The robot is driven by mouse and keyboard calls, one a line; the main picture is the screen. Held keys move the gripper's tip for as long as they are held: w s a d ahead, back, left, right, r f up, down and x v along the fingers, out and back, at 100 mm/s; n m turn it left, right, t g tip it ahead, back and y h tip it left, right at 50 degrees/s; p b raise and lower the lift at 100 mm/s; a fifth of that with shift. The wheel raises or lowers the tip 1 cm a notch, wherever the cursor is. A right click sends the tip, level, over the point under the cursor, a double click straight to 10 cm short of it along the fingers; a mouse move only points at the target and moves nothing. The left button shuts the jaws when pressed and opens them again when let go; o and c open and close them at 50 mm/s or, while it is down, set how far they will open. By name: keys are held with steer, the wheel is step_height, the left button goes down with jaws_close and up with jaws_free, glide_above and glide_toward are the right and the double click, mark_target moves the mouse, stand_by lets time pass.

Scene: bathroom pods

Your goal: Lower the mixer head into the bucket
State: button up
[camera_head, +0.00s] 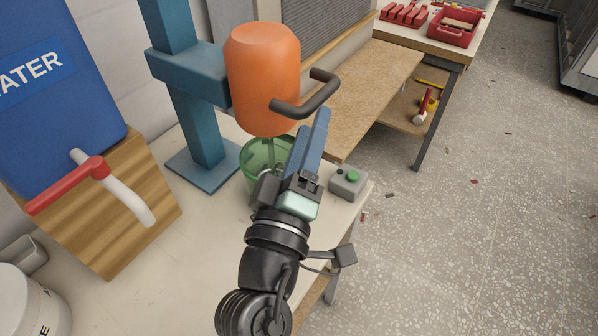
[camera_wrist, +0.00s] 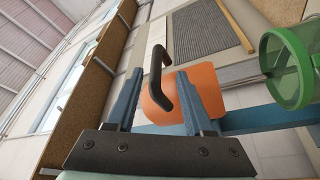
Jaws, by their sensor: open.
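The orange mixer head (camera_head: 262,75) is mounted on a blue stand (camera_head: 190,75), above a green see-through bucket (camera_head: 262,155). A thin shaft hangs from it towards the bucket's opening; its lower end is hard to make out. A dark bent handle (camera_head: 318,98) sticks out from the head's right side. My gripper (camera_head: 312,122) is open, its blue fingers pointing up just below the handle. In the wrist view the handle (camera_wrist: 156,70) shows between the two fingers, with the orange head (camera_wrist: 207,85) behind. I cannot tell whether they touch. The bucket (camera_wrist: 285,65) is at right there.
A grey box with a green button (camera_head: 348,181) stands right of the bucket, near the bench edge. A blue water tank (camera_head: 60,80) with a red tap lever (camera_head: 70,187) is on the left. A wooden shelf (camera_head: 370,85) and red trays (camera_head: 452,25) lie beyond.

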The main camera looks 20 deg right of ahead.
steer(key=b+v, duration=0.1)
steer(key=v, duration=0.5)
steer(key=shift+s+b, duration=0.2)
steer(key=shift+b, duration=0.15)
steer(key=shift+a, duration=0.1)
steer(key=w+a+r+m+t+y+p, duration=0.1)
steer(key=w+r+m+t+p, duration=0.1)
steer(key=r, duration=0.7)
steer(key=w+a+r+m+t+y+p, duration=0.2)
steer(key=r+p, duration=0.1)
steer(key=r, duration=0.6)
steer(key=s+a+r+t+y+p, duration=0.1)
steer(key=s+a+r+t+y, duration=0.2)
steer(key=r, duration=0.8)
steer(key=s+a+r+m+t+y+p, duration=0.1)
steer(key=r+y, duration=0.4)
steer(key=r, duration=0.6)
steer(key=shift+s+a+t+p, duration=0.6)
steer(key=shift+s+a+t, duration=0.4)
steer(key=shift+a+t, duration=0.2)
